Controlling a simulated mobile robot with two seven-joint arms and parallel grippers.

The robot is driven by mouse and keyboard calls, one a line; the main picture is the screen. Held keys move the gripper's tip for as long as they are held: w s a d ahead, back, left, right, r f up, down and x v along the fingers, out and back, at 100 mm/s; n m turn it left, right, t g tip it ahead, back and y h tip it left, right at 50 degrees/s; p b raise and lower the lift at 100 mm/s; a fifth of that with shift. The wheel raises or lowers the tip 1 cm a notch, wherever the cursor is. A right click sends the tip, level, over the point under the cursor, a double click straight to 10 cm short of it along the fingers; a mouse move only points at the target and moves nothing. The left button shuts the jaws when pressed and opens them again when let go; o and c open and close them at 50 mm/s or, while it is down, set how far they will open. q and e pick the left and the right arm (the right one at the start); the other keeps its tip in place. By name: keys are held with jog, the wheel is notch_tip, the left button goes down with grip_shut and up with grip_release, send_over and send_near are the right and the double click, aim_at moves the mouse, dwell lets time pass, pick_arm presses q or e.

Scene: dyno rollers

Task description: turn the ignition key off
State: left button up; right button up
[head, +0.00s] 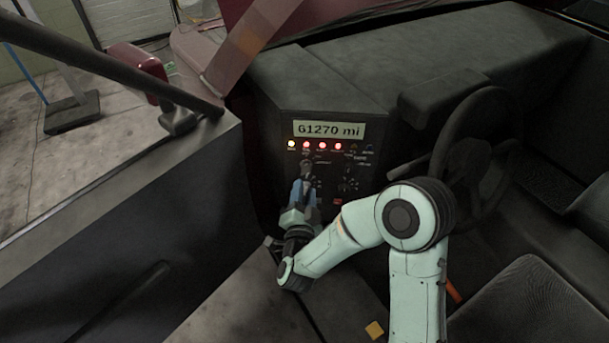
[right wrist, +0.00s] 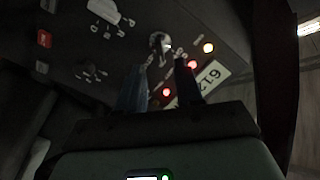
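The ignition key (head: 307,166) sits in the dashboard panel (head: 373,178), just below the row of lit lamps. In the right wrist view the key and its switch (right wrist: 160,42) show as a shiny metal piece beyond my fingertips. My right gripper (head: 304,182) is right in front of the key. In the right wrist view its two fingers (right wrist: 164,68) stand apart on either side of the line to the key, with a gap between them. Whether a finger touches the key I cannot tell. My left gripper is not in view.
The display (head: 328,129) reads 61270 mi, with one yellow and several red lamps (head: 322,146) lit below it. The steering wheel (head: 477,140) is at the right. A door (head: 130,190) stands at the left. Seats (head: 540,300) fill the lower right.

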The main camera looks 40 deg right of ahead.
aim_at(306, 175)
jog(key=x, duration=0.6)
jog(key=shift+a, duration=0.1)
grip_shut()
